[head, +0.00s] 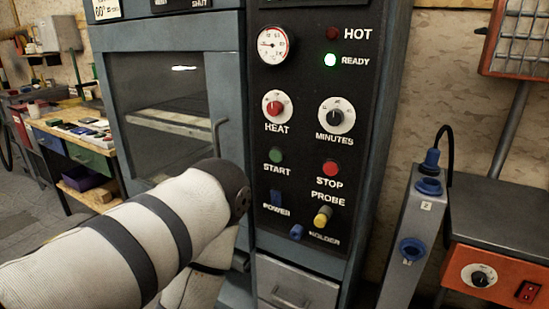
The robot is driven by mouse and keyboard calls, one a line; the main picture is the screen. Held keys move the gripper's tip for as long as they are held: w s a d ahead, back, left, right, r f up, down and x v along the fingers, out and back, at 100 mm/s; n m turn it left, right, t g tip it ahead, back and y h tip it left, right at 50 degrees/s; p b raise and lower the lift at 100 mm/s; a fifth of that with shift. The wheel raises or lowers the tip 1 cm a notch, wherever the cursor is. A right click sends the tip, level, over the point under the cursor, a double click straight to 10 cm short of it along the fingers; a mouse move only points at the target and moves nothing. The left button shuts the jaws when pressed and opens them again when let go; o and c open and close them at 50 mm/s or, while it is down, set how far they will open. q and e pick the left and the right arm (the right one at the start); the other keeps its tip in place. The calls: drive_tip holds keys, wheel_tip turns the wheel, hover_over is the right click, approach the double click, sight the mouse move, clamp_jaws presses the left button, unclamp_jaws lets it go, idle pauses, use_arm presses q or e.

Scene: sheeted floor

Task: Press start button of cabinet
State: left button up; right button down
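The cabinet (243,120) stands upright in the middle, with a dark control panel on its right part. The green START button (275,155) is on the panel, below its label's HEAT knob (274,105) and left of the red STOP button (330,168). The START button is in clear view and nothing touches it. The READY lamp (330,60) glows green and the HOT lamp (333,33) is dark. My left arm, white with dark bands, comes in from the left and bends downward in front of the cabinet door. Neither of my grippers is in view.
A windowed door (170,110) with a handle fills the cabinet's left part. A drawer (296,287) is below the panel. A grey post (412,240) with blue sockets and an orange unit (495,275) stand at right. A workbench (75,135) is at left.

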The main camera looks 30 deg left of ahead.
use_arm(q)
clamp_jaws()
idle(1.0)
